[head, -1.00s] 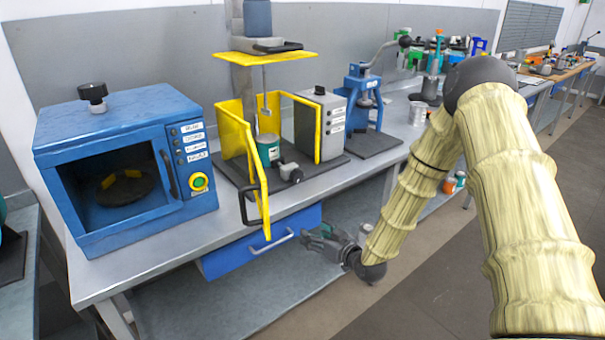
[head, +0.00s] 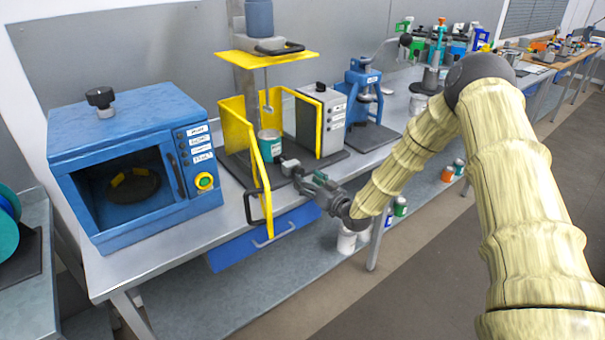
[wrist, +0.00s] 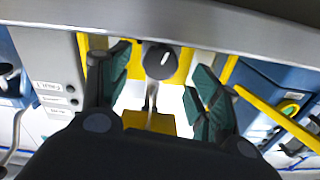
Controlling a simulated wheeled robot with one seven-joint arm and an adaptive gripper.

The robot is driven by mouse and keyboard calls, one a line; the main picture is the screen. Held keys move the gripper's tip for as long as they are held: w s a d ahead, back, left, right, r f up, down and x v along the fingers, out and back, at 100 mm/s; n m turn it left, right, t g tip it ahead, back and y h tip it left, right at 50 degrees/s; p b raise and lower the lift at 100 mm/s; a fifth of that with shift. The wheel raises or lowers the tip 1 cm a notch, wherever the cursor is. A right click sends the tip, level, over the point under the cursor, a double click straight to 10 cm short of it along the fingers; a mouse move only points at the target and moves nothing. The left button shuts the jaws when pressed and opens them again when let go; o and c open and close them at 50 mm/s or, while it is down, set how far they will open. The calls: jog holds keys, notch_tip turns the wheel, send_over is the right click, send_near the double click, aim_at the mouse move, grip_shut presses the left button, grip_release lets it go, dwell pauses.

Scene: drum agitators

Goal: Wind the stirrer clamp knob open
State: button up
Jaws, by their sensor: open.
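The stirrer stands on the bench with a yellow guard (head: 232,120) and a raised yellow plate (head: 268,57). A teal and white can (head: 269,150) sits inside on its dark base. The dark clamp knob (head: 289,166) is at the front of the can, and in the wrist view the round knob (wrist: 160,62) shows between the fingers. My gripper (head: 304,177) is open just in front of the knob, with green-padded fingers. In the wrist view my gripper (wrist: 163,72) has one finger on each side of the knob, with gaps visible. I cannot tell any contact.
The yellow guard door (head: 262,190) with a black handle hangs open left of my gripper. A blue oven (head: 135,165) is at the left. A grey control box (head: 325,120) and a blue press (head: 365,95) are to the right. A blue drawer (head: 262,240) is below the bench top.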

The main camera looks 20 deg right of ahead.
aim_at(300, 174)
jog(key=shift+p+x, duration=0.4)
jog(key=shift+x, duration=1.5)
jog(key=c, duration=1)
jog(key=shift+f+n+b, duration=0.25)
jog(key=shift+n+b, duration=0.65)
jog(key=shift+b, duration=0.35)
jog(key=shift+c, duration=0.2)
jog(key=shift+r+n+b, duration=0.2)
jog(key=shift+n+b, duration=0.8)
jog(key=shift+n, duration=0.2)
jog(key=o, duration=1)
jog(key=shift+o, duration=0.2)
jog(key=shift+s, duration=0.1)
